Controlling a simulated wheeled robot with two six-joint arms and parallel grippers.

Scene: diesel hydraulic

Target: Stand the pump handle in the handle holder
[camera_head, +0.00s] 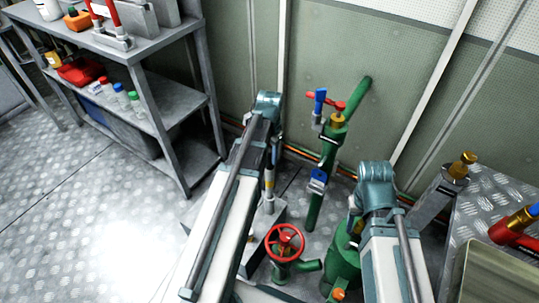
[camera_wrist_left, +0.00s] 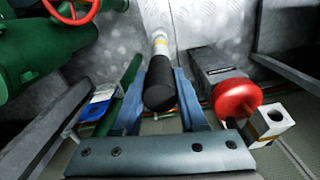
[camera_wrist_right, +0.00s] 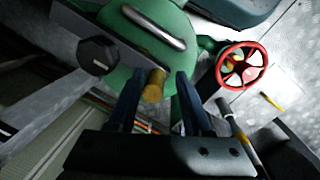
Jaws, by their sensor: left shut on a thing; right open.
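The pump handle (camera_wrist_left: 160,92) is a rod with a black grip, a yellow band and a pale metal end. My left gripper (camera_wrist_left: 163,76) is shut on its black part. In the head view the handle (camera_head: 269,184) hangs nearly upright, pale end down, above the grey floor area behind the red wheel. It also shows at the right wrist view's lower right (camera_wrist_right: 242,133). I cannot surely pick out the handle holder, or tell whether the lower end touches anything. My right gripper (camera_wrist_right: 159,78) is open around or above a brass knob (camera_wrist_right: 154,86), over the green pump body (camera_wrist_right: 150,40).
A red handwheel (camera_head: 285,243) on green pipework stands in front of the handle. A green pipe with valves (camera_head: 328,150) rises behind, between my arms. A tread-plate bench (camera_head: 480,205) is at right. A grey shelf unit (camera_head: 150,60) stands left, with open floor before it.

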